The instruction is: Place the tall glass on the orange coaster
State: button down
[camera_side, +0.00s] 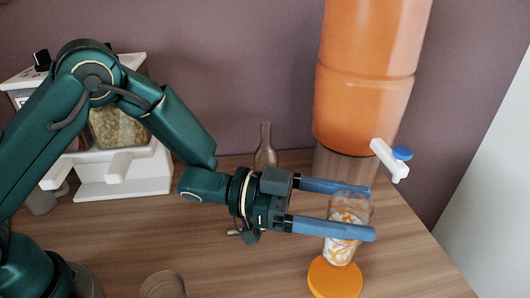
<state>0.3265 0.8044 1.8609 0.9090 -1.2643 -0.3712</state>
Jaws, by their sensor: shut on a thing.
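The tall glass (341,250) is clear with an orange and white pattern. My gripper (370,212) is shut on it, with one blue finger on its far side and one on its near side. The glass looks upright. The orange coaster (335,281) is a round disc on the wooden table, directly below the glass in the picture. The glass's base overlaps the coaster's back edge in this view. I cannot tell whether the glass touches the coaster or hangs just above it.
A large orange dispenser (366,85) with a white and blue tap (390,158) stands behind the glass. A small bottle (265,150) stands near the wall. A white dispenser with grain (118,128) is at the left. The wooden table (420,270) is clear at the right front.

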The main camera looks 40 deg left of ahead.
jog(key=shift+s+d+f, duration=0.1)
jog(key=shift+d+f, duration=0.3)
jog(key=shift+d, duration=0.1)
jog(key=shift+f, duration=1.85)
jog(key=shift+f, duration=0.15)
grip_release()
